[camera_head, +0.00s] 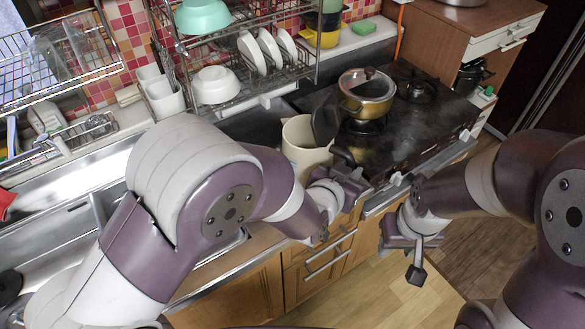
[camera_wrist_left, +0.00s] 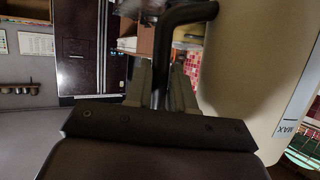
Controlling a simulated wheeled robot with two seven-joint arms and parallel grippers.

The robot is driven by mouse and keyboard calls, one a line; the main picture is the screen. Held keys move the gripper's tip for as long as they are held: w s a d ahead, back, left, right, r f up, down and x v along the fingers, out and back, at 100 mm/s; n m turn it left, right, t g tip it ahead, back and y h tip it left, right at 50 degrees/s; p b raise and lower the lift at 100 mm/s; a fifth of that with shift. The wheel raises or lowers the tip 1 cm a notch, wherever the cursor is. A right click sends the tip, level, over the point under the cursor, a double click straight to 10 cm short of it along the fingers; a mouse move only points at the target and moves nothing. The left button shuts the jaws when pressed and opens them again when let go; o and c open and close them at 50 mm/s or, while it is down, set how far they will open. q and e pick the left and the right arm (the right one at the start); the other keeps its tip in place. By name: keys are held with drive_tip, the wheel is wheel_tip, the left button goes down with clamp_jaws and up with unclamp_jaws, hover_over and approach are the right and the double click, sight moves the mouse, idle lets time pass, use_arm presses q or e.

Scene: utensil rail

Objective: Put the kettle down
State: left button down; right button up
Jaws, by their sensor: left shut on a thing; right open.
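The kettle (camera_head: 303,152) is cream with a black handle and a dark spout-side part, and stands out near the front edge between sink and stove. In the left wrist view its cream body (camera_wrist_left: 255,70) fills the right side, with a MAX mark. My left gripper (camera_head: 347,170) is shut on the kettle's black handle (camera_wrist_left: 180,18), which passes between the fingers. The kettle looks roughly upright. Its base is partly hidden by my left arm, so I cannot tell whether it touches the counter. My right gripper (camera_head: 412,250) is open and empty in front of the drawers.
A black stove (camera_head: 420,135) lies right of the kettle, with a golden lidded pot (camera_head: 367,97) on its burner. A dish rack (camera_head: 250,92) with plates and bowls stands behind. The metal sink (camera_head: 60,225) is at left. Wooden drawers (camera_head: 318,272) are below the counter.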

use_arm(q)
drive_tip(key=w+a+f, duration=0.2)
drive_tip(key=w+a, duration=0.1)
drive_tip(key=shift+f+p, duration=0.25)
drive_tip(key=shift+p, duration=0.1)
drive_tip(key=w+a+f, duration=0.1)
drive_tip(key=w, duration=0.1)
drive_tip(key=w+a+f, duration=0.2)
drive_tip(key=f, duration=0.1)
drive_tip(key=f+p, duration=0.1)
drive_tip(key=f, duration=0.1)
drive_tip(key=shift+s+d+f, duration=0.15)
drive_tip(key=shift+s+d, duration=0.05)
drive_tip(key=shift+s, duration=0.15)
drive_tip(key=shift+w+f, duration=0.1)
drive_tip(key=shift+f, duration=0.1)
drive_tip(key=shift+w+a, duration=0.1)
use_arm(e)
wheel_tip(320, 180, up, 2)
drive_tip(key=shift+s+d, duration=0.1)
use_arm(q)
drive_tip(key=shift+f, duration=0.2)
drive_tip(key=c, duration=1)
unclamp_jaws()
use_arm(e)
drive_tip(key=shift+s+f, duration=0.1)
use_arm(q)
drive_tip(key=shift+o, duration=0.2)
